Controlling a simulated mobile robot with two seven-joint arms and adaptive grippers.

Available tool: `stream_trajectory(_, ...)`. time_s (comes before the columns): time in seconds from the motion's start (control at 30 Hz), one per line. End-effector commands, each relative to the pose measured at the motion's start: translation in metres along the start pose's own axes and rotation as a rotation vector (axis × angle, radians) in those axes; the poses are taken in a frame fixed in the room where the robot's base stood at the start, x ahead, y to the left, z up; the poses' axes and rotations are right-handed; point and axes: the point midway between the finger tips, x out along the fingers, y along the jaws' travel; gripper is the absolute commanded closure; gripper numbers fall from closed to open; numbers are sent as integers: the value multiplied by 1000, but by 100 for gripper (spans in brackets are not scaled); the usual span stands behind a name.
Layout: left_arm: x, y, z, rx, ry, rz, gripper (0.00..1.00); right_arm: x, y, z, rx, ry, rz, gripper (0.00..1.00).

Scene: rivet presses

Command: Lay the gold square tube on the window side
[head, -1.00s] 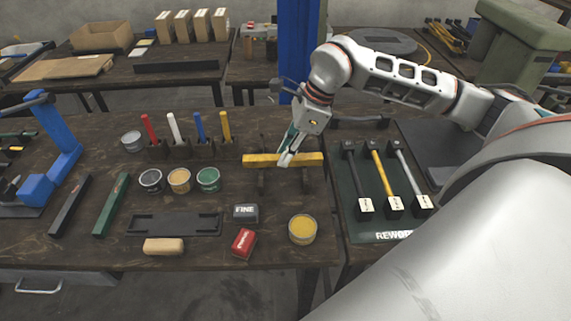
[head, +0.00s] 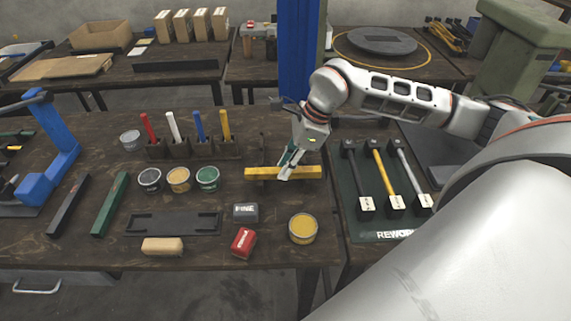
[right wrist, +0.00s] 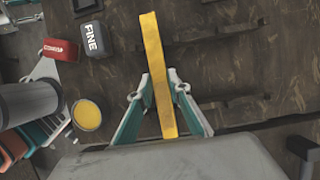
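The gold square tube (head: 262,173) lies crosswise over a dark rack with two bars (head: 263,148) on the workbench. In the right wrist view the tube (right wrist: 152,45) runs between the two teal fingers. My right gripper (head: 287,174) has its fingers on both sides of the tube, close against it; it also shows in the right wrist view (right wrist: 160,86). The tube looks level and low over the bars; I cannot tell whether it touches them. My left gripper is not in view.
A grey FINE block (head: 245,212), a red block (head: 243,242) and a yellow tin (head: 303,228) stand in front of the rack. Coloured sticks in holders (head: 225,128) and open tins (head: 207,179) are to the left. A green rework mat (head: 361,222) with several tools lies right.

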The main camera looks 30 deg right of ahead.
Motion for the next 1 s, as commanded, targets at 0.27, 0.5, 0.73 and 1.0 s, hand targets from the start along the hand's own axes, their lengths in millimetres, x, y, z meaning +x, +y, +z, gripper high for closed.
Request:
stream_trajectory(0.27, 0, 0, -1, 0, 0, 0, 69, -1, 0, 0, 0, 0, 0, 66)
stream_trajectory(0.5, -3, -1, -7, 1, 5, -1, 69, -10, 0, 5, -1, -2, -2, 66)
stream_trajectory(0.73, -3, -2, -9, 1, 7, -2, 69, -49, -2, 4, -1, -1, -6, 66)
stream_trajectory(1.0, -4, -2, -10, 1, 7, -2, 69, -103, -1, 4, 0, -1, -4, 66)
